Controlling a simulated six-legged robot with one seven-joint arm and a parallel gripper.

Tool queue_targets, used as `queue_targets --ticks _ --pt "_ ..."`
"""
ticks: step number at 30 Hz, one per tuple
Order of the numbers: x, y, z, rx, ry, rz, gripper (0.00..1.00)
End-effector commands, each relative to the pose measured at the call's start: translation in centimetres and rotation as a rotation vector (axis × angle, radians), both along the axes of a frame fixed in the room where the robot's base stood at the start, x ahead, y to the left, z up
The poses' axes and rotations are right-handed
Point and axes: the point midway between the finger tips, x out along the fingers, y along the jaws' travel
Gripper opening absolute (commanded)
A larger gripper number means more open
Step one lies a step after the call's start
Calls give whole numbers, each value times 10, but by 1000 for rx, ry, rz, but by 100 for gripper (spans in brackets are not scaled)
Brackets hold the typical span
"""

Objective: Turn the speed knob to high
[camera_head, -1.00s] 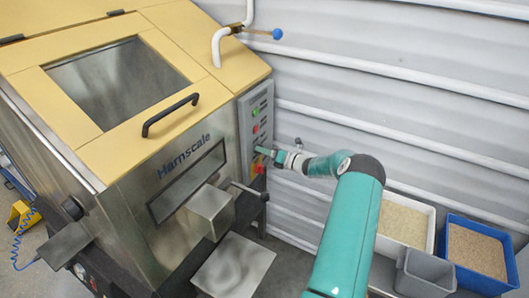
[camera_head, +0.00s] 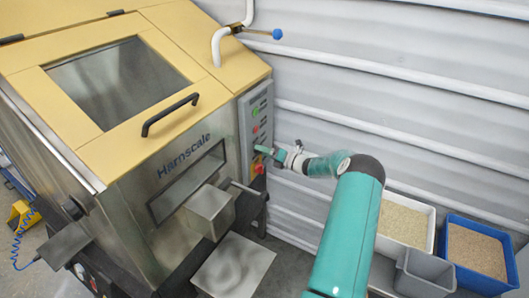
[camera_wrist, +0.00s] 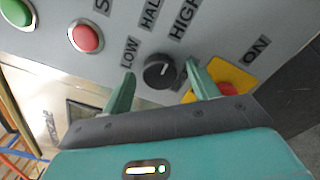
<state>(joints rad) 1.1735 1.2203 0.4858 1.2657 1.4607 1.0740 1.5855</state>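The speed knob (camera_wrist: 160,72) is a round black dial on the grey control panel (camera_wrist: 115,20), with the labels LOW, HALF and HIGH around it in the wrist view. My gripper (camera_wrist: 160,82) is open, with one green finger on each side of the knob and a gap showing on both sides. Its fingers do not visibly grip the knob; whether the tips reach past its face I cannot tell. In the head view my gripper (camera_head: 266,152) is at the lower part of the control panel (camera_head: 256,115), and the knob is hidden there.
A red button (camera_wrist: 86,36) and a green button (camera_wrist: 16,12) are left of the knob. A dark lever (camera_head: 245,188) sticks out below the panel. The ribbed wall (camera_head: 400,90) stands behind.

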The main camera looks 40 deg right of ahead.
Motion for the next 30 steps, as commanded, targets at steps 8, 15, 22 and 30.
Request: queue_targets --ticks 8,15,22,30 --pt "-1 -1 1 -2 -1 -1 59" --pt "-28 -11 1 -1 1 -2 59" --pt "-76 -28 0 -1 1 -3 59" --pt "-121 -44 1 -1 1 -2 59"
